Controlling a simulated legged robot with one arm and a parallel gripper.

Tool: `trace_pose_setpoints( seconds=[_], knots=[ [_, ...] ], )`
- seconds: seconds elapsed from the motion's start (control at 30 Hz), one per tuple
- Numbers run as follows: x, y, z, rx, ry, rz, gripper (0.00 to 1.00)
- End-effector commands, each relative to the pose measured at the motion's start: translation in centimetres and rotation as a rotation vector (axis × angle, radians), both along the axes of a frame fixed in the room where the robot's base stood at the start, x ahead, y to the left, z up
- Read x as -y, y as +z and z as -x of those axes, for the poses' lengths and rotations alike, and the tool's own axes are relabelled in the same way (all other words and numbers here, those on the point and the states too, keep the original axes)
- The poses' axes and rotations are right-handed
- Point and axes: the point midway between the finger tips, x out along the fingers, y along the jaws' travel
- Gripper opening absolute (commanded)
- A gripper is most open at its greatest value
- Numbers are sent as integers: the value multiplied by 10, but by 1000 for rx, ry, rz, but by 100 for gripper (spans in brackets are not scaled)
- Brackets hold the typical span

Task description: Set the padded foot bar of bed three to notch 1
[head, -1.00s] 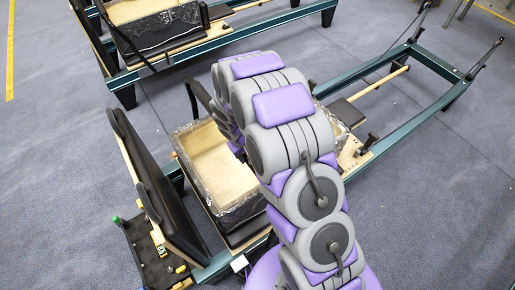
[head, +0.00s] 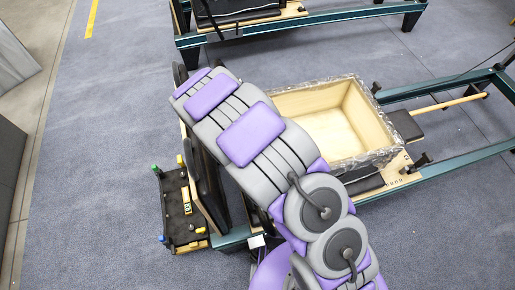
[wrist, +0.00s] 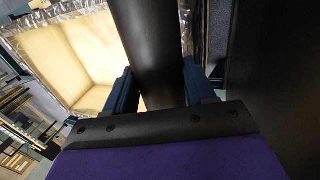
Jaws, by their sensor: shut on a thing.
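The padded foot bar (wrist: 148,40) is a thick black cylinder in the wrist view, running from the top edge down between my jaws. My gripper (wrist: 157,85) has its two dark blue fingers closed on either side of it. In the head view my grey and purple arm hides the gripper and most of the bar. A black rounded end (head: 180,75) shows past the arm, perhaps part of the bar. The notches cannot be made out. The bed's teal frame (head: 445,160) extends to the right.
An open wooden box with clear wrapping (head: 372,95) sits on the bed; its rim also shows in the wrist view (wrist: 45,28). A tall black board (head: 207,190) stands left of my arm, beside a black tray (head: 170,205) of small parts. Another bed (head: 340,15) stands behind. Open floor lies left.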

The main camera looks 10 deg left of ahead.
Motion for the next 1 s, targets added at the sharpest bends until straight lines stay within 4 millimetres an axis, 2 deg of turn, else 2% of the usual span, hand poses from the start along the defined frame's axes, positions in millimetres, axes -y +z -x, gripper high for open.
trace_pose_setpoints(
  seconds=[0.23, 0.67, 0.7, 0.9, 1.0],
  knots=[
    [-21, -8, 9, -1, 0, -1, 0],
    [-32, -14, 13, -4, 0, 7, 1],
    [-33, -14, 13, -4, 0, 7, 60],
    [-31, -13, 12, -3, -1, 6, 79],
    [-27, -11, 11, -2, 0, 1, 80]
  ],
)
